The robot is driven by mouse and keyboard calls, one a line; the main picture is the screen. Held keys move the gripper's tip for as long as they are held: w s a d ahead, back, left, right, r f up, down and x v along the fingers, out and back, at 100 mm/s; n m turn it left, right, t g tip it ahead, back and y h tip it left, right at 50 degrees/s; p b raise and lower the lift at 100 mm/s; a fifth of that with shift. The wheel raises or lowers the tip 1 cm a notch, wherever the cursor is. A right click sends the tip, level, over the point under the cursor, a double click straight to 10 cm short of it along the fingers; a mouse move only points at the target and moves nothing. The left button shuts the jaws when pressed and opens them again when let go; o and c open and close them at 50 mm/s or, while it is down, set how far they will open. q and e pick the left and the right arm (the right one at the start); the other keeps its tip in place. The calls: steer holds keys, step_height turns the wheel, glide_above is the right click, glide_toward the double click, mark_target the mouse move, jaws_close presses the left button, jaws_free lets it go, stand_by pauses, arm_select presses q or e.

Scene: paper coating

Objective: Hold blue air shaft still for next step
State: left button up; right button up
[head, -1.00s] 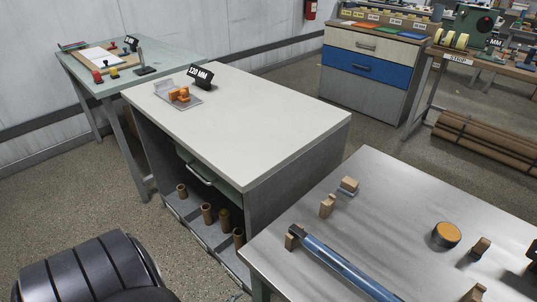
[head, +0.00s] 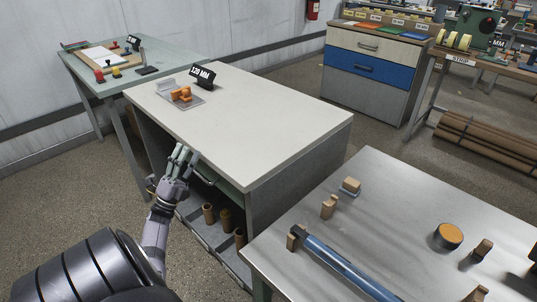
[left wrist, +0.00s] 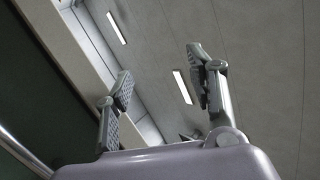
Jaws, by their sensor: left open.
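The blue air shaft (head: 340,266) lies on the grey metal table (head: 375,190) at the lower right of the head view. Its dark near-left end rests at a small wooden block (head: 292,238), and its other end runs out of the bottom of the picture. My left gripper (head: 183,155) is raised at the front side of the white-topped bench, well to the left of the shaft. In the left wrist view its two fingers (left wrist: 160,85) stand apart with nothing between them. My right gripper is not in view.
The white-topped bench (head: 270,115) stands between the left gripper and the back wall, with a green drawer and brown cores (head: 225,218) on its lower shelf. Wooden blocks (head: 329,206) and a round orange-topped piece (head: 448,236) stand on the metal table.

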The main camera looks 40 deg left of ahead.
arm_select(q)
steer(key=w+d+r+m+g+h, duration=0.25)
steer(key=w+r+m+h, duration=0.4)
steer(key=m+h, duration=0.65)
steer(key=m+g+h, duration=0.5)
steer(key=m+g, duration=1.8)
steer(key=m, duration=0.3)
glide_above(314, 242)
steer(key=s+a, duration=0.1)
steer(key=a, duration=1.2)
step_height(314, 242, down, 8)
steer(key=r, duration=0.1)
steer(key=x, duration=1.6)
steer(key=shift+w+d+f, duration=0.15)
steer(key=shift+w, duration=0.05)
jaws_close()
